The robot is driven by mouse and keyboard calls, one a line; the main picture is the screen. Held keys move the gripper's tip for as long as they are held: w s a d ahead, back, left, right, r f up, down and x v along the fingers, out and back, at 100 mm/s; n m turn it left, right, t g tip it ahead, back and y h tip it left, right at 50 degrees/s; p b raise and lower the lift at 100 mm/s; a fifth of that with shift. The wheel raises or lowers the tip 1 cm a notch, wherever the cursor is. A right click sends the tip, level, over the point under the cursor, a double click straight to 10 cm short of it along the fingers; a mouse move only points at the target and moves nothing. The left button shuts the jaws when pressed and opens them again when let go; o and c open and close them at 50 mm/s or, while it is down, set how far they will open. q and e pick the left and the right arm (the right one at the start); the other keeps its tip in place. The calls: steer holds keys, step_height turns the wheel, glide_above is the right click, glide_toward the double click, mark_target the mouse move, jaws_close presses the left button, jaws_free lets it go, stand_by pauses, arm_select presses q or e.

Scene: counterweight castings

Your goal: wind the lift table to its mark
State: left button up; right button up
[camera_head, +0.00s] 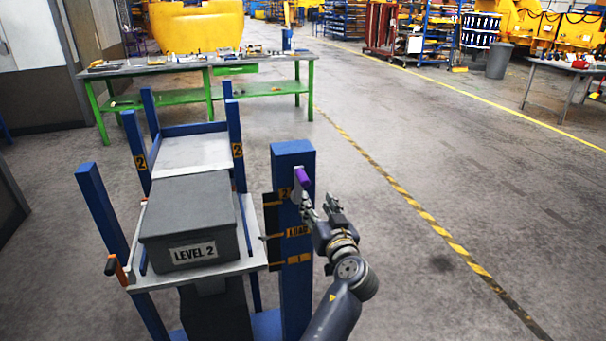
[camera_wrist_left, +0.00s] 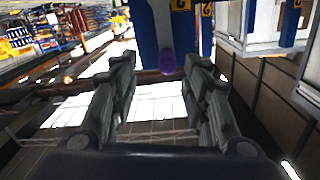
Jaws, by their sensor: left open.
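The lift table's plate (camera_head: 258,262) is pale grey and carries a dark grey casting (camera_head: 190,215) marked "LEVEL 2". At its right stands a blue post (camera_head: 293,152) with orange labels "2", "LOAD" and "1"; the plate's near right corner is close to the lower labels. A purple crank knob (camera_head: 302,178) sits high on the post and also shows in the left wrist view (camera_wrist_left: 167,63). My left gripper (camera_head: 321,204) is open and empty, just below and right of the knob. In the wrist view the knob lies ahead, between the fingers' lines. My right gripper is not seen.
Blue uprights (camera_head: 92,205) frame the lift table, with a pale shelf (camera_head: 192,154) behind the casting. An orange-handled lever (camera_head: 114,266) is at the plate's left corner. A green-legged workbench (camera_head: 205,70) stands behind. Floor right of the post is clear to the yellow-black line (camera_head: 410,203).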

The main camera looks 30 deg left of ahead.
mark_target(306, 183)
arm_select(q)
steer(key=shift+n+y, duration=0.3)
steer(key=w+a, duration=0.1)
steer(key=w+a+r+p, duration=0.1)
steer(key=a, duration=0.1)
steer(key=w+a+r+p, duration=0.1)
steer(key=a, duration=0.1)
steer(key=shift+w+r, duration=0.1)
steer(key=shift+r, duration=0.05)
steer(key=x, duration=0.2)
steer(key=p+x, duration=0.1)
steer(key=shift+w+a+f, duration=0.25)
steer(key=shift+w, duration=0.05)
steer(key=shift+w+a, duration=0.25)
steer(key=shift+w+a+f+p, duration=0.1)
steer(key=shift+w+a+p, duration=0.1)
steer(key=shift+a+p, duration=0.1)
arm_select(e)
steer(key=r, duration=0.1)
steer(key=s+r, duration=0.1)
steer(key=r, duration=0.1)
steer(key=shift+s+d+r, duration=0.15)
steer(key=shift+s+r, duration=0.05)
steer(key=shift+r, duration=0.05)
arm_select(q)
jaws_close()
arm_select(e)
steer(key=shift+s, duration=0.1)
